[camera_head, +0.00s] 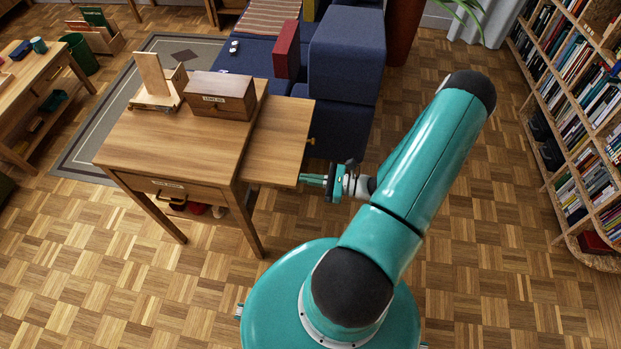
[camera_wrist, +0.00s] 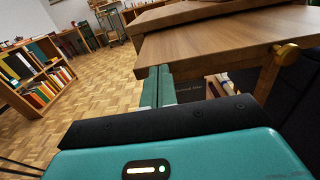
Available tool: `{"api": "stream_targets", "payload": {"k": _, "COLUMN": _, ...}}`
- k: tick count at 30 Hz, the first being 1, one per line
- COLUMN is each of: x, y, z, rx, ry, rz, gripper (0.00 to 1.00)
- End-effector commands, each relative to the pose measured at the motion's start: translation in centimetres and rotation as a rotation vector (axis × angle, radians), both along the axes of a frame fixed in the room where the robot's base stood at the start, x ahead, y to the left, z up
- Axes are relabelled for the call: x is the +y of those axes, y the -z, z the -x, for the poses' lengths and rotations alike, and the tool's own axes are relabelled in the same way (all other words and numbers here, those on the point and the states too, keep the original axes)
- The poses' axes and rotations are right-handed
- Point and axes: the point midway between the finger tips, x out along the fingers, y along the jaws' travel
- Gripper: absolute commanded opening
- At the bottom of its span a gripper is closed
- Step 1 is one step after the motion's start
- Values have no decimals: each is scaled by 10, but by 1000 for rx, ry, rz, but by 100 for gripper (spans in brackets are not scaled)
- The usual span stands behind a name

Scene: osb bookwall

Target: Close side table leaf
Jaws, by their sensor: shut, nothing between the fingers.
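The wooden side table (camera_head: 150,146) stands left of my arm. Its leaf (camera_head: 279,137) is pulled out to the right, a flat panel lower than the main top, with a brass knob (camera_head: 311,141) on its outer edge. In the wrist view the leaf (camera_wrist: 225,45) spans the upper right, and its knob (camera_wrist: 284,49) is at the right. My gripper (camera_head: 303,180) is shut and empty at the leaf's near right corner. In the wrist view its fingers (camera_wrist: 158,85) are together just below the leaf's edge. I cannot tell whether they touch it.
A wooden box (camera_head: 219,96) and a wooden stand (camera_head: 158,85) sit on the table top. A blue sofa (camera_head: 345,55) is behind the leaf. A bookshelf (camera_head: 575,110) lines the right side. The parquet floor (camera_head: 490,240) between is clear.

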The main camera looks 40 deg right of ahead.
Motion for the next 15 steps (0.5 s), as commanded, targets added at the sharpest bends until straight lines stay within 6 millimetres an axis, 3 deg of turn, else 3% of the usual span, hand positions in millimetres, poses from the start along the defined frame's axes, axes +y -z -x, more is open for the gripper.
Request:
{"api": "stream_targets", "payload": {"k": 8, "x": 20, "y": 0, "z": -24, "rx": 0, "ry": -4, "rz": -3, "gripper": 0}}
{"api": "stream_targets", "payload": {"k": 15, "x": 59, "y": 0, "z": -73, "rx": -2, "ry": -7, "rz": -4, "gripper": 0}}
